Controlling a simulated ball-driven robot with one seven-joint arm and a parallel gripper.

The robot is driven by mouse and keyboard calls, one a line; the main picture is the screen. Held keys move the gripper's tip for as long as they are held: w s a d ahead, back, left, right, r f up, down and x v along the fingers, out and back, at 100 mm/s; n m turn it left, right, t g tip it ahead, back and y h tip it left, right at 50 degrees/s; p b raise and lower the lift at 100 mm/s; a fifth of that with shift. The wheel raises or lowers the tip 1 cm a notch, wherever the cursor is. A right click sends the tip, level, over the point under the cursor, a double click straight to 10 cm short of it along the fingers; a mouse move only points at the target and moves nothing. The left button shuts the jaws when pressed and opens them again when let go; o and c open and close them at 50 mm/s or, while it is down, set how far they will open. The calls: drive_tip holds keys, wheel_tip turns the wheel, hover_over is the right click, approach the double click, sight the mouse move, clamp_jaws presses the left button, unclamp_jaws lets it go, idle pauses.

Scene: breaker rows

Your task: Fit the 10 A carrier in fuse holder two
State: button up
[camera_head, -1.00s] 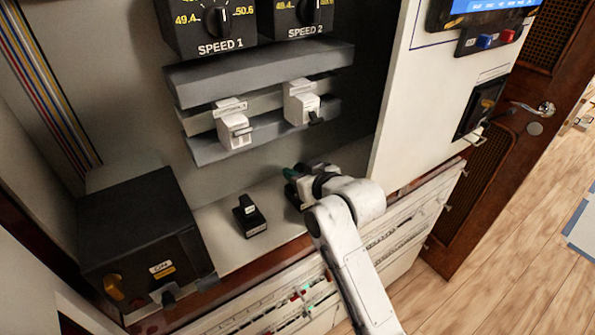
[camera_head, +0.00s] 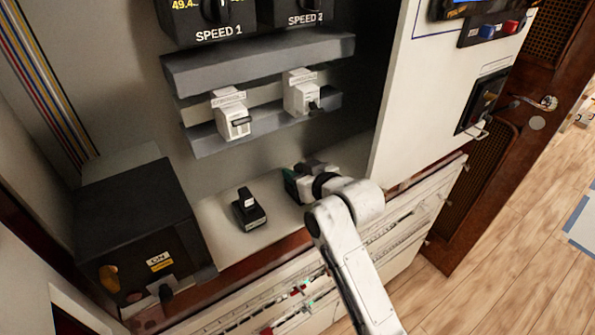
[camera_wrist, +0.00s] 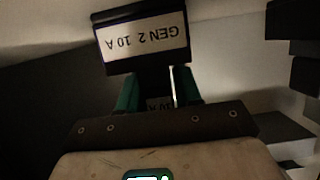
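In the wrist view a dark carrier (camera_wrist: 144,65) bears a white label reading upside down "GEN 2 10 A". A second small label showing "10 A" sits on its part between my green fingers. My gripper (camera_wrist: 158,92) has one finger on each side of that part; whether they press on it is unclear. In the head view my gripper (camera_head: 291,183) is low at the shelf, and the arm hides most of the carrier. Two white fuse holders, one at left (camera_head: 233,118) and one at right (camera_head: 300,93), sit on the rail; their labels are too small to read.
Another black carrier (camera_head: 249,213) stands on the shelf left of my gripper. A black box (camera_head: 135,225) stands at the left end. Grey ducting (camera_head: 260,62) runs above the holders. A white panel (camera_head: 415,95) rises to the right.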

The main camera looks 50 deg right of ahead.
drive_tip(key=o, duration=0.4)
drive_tip(key=b+v, duration=0.1)
drive_tip(key=v, duration=0.9)
drive_tip(key=shift+s+a+r, duration=0.1)
drive_tip(key=shift+s, duration=0.3)
